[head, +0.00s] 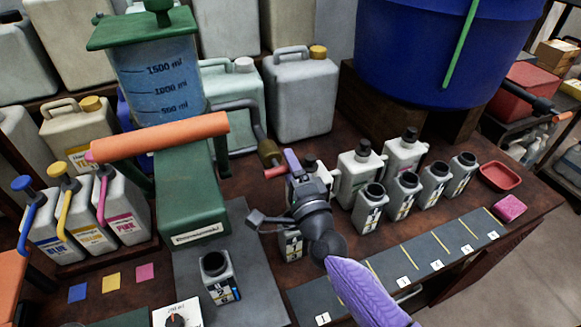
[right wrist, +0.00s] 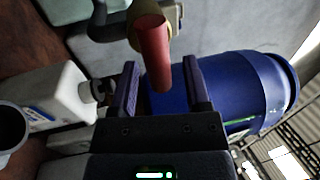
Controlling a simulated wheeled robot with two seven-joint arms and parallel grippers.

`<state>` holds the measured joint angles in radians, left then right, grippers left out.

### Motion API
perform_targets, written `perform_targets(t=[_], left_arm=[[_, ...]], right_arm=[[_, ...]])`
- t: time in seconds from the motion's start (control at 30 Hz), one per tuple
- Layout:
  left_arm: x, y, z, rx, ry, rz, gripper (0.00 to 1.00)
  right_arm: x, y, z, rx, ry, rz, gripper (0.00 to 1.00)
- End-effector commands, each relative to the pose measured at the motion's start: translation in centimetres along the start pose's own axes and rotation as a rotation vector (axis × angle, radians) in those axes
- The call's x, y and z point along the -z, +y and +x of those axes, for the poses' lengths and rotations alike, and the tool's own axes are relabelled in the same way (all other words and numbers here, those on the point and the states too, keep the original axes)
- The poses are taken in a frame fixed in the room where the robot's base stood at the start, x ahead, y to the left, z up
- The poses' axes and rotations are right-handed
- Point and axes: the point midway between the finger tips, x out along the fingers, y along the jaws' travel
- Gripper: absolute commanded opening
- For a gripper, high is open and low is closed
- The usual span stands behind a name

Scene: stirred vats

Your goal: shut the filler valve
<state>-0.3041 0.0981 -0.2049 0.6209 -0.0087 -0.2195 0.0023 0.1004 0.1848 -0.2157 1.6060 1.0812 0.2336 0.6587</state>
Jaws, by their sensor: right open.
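The filler valve has a brass body (head: 268,152) on the end of a dark pipe beside the green filler (head: 190,190). Its red lever (head: 275,172) points down and right in the head view. In the right wrist view the brass body (right wrist: 150,22) is at the top, and the red lever (right wrist: 156,55) reaches down between my finger pads. My right gripper (head: 296,165) is open beside the lever; it also shows in the right wrist view (right wrist: 160,90). I see no clear contact with the lever. My left gripper is not in view.
A bottle (head: 217,275) stands on the grey mat in front of the filler. Several small bottles stand right of my gripper, some capped, some open. An orange bar (head: 160,135) crosses the filler. A large blue vat (head: 440,50) stands behind. Grey jerrycans stand close behind the valve.

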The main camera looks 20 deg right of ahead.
Motion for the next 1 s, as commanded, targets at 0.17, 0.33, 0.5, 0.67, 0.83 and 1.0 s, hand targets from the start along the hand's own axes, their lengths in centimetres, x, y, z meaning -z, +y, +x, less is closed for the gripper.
perform_targets(t=[0.17, 0.33, 0.5, 0.67, 0.83, 1.0], left_arm=[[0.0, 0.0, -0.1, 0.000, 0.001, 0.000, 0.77], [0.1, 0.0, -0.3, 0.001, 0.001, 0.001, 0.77], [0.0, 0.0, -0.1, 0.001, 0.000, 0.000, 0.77], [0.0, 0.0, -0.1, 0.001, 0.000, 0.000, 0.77], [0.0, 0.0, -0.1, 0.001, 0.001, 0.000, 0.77], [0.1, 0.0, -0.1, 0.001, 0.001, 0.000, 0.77]], right_arm=[[0.0, 0.1, -1.5, -0.003, -0.001, -0.001, 0.61], [0.0, 0.1, -5.5, -0.004, -0.001, 0.000, 0.61], [0.0, 0.2, -8.9, -0.004, -0.001, -0.001, 0.61], [0.0, 0.0, -10.0, 0.000, 0.000, 0.000, 0.61], [0.0, 0.0, -9.9, 0.000, 0.000, 0.000, 0.61], [0.0, 0.0, -9.9, 0.000, 0.000, 0.000, 0.61]])
